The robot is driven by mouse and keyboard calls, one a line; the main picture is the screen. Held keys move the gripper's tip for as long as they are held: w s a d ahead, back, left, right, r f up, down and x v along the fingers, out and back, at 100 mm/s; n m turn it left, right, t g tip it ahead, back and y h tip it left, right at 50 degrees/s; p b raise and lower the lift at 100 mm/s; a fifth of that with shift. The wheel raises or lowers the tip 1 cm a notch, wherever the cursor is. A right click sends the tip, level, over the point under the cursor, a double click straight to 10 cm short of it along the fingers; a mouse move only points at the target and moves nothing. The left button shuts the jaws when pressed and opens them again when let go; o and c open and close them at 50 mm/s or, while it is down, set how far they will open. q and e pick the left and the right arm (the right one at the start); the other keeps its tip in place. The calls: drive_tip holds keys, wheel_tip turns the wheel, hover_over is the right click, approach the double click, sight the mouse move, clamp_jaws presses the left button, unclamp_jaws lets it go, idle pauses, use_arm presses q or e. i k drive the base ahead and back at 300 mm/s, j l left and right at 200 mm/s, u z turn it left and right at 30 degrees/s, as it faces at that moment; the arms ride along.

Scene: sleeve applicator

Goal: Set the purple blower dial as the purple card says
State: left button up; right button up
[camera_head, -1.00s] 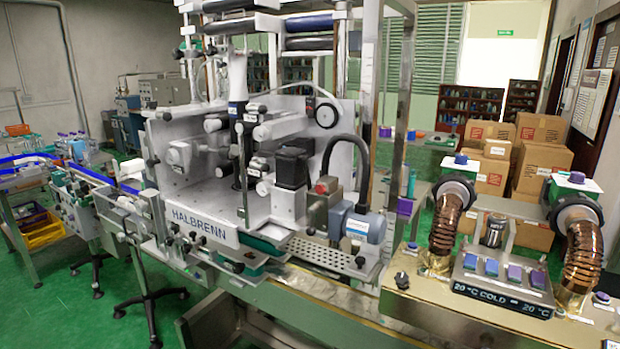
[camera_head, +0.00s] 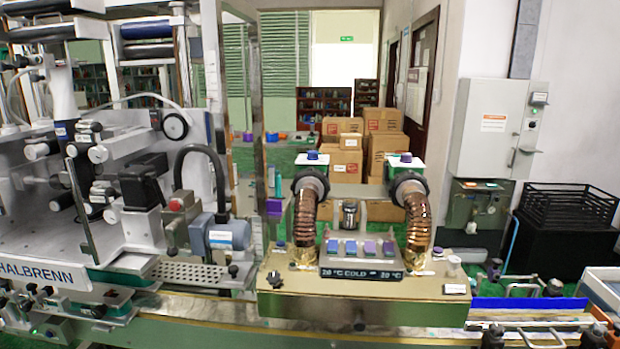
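Two blowers with ribbed copper ducts stand on a brass-coloured bench unit. The left blower (camera_head: 306,215) carries a blue-purple dial (camera_head: 313,156) on a white and green top. The right blower (camera_head: 417,220) carries a purple dial (camera_head: 406,158) on a similar top. Pointer positions on both are too small to read. Several small blue and purple pieces (camera_head: 388,248) sit on the panel between the blowers; I cannot tell whether one is the purple card. The display (camera_head: 361,273) below them shows "20 °C COLD" and "20 °C". Neither gripper is in view.
A black knob (camera_head: 274,281) is at the unit's front left corner. A dark cup (camera_head: 349,213) stands between the ducts. The labelling machine (camera_head: 70,240) and its motor (camera_head: 226,232) are on the left. A conveyor (camera_head: 535,325) runs right. Cartons (camera_head: 383,135) are stacked behind.

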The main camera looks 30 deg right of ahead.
sight(406, 157)
drive_tip(key=z, duration=1.35)
